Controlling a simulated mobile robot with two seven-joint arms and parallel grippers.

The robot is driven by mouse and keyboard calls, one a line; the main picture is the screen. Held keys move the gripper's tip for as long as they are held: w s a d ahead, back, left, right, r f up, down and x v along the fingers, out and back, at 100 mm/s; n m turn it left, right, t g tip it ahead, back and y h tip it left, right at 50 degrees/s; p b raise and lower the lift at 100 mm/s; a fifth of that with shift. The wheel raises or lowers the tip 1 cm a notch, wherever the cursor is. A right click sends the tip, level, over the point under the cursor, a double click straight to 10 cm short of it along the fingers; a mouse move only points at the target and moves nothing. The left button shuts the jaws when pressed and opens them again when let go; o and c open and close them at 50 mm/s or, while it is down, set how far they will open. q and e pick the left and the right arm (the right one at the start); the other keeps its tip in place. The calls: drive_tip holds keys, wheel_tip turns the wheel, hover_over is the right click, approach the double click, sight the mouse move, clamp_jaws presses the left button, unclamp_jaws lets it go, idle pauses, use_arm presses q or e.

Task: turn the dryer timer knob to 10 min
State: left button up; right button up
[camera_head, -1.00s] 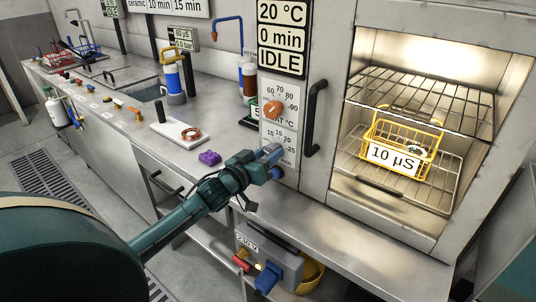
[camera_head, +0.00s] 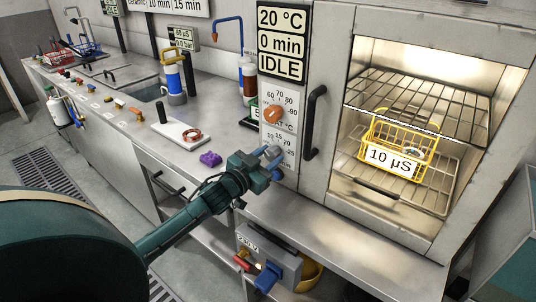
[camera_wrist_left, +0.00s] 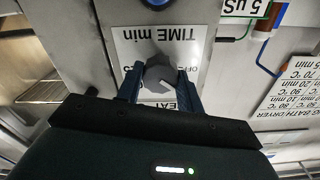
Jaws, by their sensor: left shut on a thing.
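The dryer timer knob is grey; in the left wrist view the knob (camera_wrist_left: 160,72) sits between my two fingers, on a white dial plate marked TIME min (camera_wrist_left: 160,36). In the head view the gripper covers most of the knob and its pointer, while the time dial (camera_head: 282,139) shows numbers around it. My left gripper (camera_head: 271,159) is shut on the knob; it also shows in the left wrist view (camera_wrist_left: 161,88). The dryer display (camera_head: 282,41) reads 20 °C, 0 min, IDLE. My right gripper is not in view.
The orange temperature knob (camera_head: 273,115) is just above. A black door handle (camera_head: 315,122) stands to the right, beside the lit chamber with a yellow basket (camera_head: 397,145) labelled 10 µS. A purple object (camera_head: 210,159) lies on the bench to the left. A 230 V box (camera_head: 268,262) is below.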

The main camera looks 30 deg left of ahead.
use_arm(q)
drive_tip(key=shift+m, duration=0.9)
drive_tip(key=o, duration=1)
drive_tip(key=s+a, duration=0.1)
drive_tip(key=s, duration=1.2)
